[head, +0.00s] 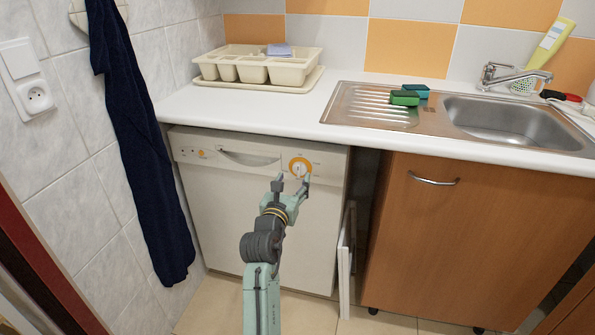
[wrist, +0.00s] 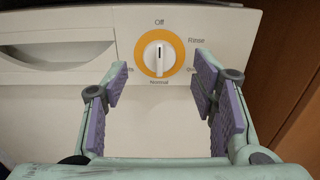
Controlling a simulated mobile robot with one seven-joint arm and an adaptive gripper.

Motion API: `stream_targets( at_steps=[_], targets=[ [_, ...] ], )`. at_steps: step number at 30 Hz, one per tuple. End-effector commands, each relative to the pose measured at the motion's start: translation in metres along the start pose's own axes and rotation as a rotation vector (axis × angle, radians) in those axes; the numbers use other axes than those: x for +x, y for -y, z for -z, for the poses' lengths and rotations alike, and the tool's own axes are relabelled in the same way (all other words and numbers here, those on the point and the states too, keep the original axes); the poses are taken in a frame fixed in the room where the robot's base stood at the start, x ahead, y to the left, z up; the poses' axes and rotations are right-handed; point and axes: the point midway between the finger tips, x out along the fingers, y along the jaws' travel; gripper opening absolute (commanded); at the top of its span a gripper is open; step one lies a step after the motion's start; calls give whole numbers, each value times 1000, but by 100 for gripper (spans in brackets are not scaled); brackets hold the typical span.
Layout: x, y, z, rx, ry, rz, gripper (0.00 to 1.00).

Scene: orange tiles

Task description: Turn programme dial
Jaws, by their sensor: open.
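The programme dial (head: 300,167) is a white knob on an orange ring, at the upper right of the white dishwasher (head: 255,225). In the wrist view the dial (wrist: 159,54) stands with its dark mark pointing up toward "Off". "Rinse" is printed at upper right and "Normal" below; other labels are partly hidden by my fingers. My gripper (wrist: 160,85) is open, its purple pads on either side of the dial and lower in the picture, not touching the knob. In the head view my gripper (head: 292,182) is just in front of the panel by the dial.
A recessed handle (wrist: 50,50) lies left of the dial. The white counter (head: 290,118) overhangs the panel. A wooden cabinet (head: 465,225) stands at the right, and a dark towel (head: 140,140) hangs at the left.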

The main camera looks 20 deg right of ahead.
Motion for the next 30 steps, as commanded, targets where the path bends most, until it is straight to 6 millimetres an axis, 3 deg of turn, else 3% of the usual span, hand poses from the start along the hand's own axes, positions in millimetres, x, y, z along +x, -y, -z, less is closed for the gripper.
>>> stream_targets(
  at_steps=[3,10,21,30],
  targets=[
    [24,0,-1,3,0,0,53],
    [51,0,-1,3,0,-1,53],
    [56,-1,-1,3,1,-2,53],
    [56,-1,-1,3,1,-2,33]
  ],
)
